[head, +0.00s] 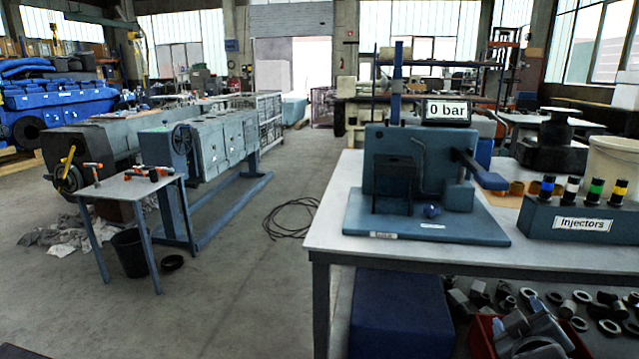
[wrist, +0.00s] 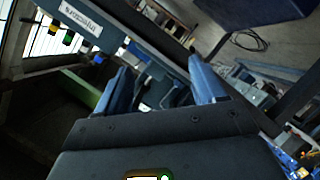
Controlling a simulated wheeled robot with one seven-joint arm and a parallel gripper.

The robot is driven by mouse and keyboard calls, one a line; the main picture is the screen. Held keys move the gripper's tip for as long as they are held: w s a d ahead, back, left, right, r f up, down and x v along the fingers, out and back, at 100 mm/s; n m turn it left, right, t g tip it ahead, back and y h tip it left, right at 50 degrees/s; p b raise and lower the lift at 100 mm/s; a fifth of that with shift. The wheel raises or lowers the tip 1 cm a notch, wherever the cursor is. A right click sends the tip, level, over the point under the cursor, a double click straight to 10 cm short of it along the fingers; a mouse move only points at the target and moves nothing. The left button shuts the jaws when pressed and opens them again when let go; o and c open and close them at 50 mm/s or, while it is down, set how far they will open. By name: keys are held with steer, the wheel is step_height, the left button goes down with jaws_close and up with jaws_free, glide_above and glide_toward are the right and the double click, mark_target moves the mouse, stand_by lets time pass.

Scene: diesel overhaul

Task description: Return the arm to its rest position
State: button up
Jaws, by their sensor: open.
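In the wrist view my gripper (wrist: 162,84) shows two blue fingers set apart with nothing held between them. The picture there is tilted and nearly upside down. Beyond the fingers, the rack labelled Injectors (wrist: 82,25) appears inverted at the upper left. In the head view the same rack (head: 583,224) stands on the right of the workbench, with several injectors with coloured bands upright in it. My gripper does not show in the head view, so its distance from the bench cannot be told.
The workbench (head: 330,221) carries a blue test stand (head: 415,165) with a "0 bar" display (head: 447,111). A small table (head: 133,188) with tools stands at left by a grey engine block. A red crate (head: 484,337) and loose parts lie under the bench. The middle floor is open, except for a coiled cable (head: 291,216).

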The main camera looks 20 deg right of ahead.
steer(key=s+a+f+n+t+y, duration=0.2)
steer(key=s+a+f+y, duration=0.15)
steer(key=s+a, duration=0.5)
steer(key=s+a+f+n+t+y, duration=0.2)
steer(key=s+a+y, duration=0.4)
steer(key=a, duration=0.4)
steer(key=s+a+r+m, duration=0.2)
steer(key=s+a+r, duration=0.1)
steer(key=s+a, duration=0.2)
steer(key=s+a+r+m+y, duration=0.1)
steer(key=s+a+r+m, duration=0.1)
steer(key=s+a, duration=0.4)
steer(key=shift+s+r+t, duration=0.4)
steer(key=shift+s+r, duration=0.4)
steer(key=shift+s, duration=0.4)
steer(key=shift+y, duration=0.25)
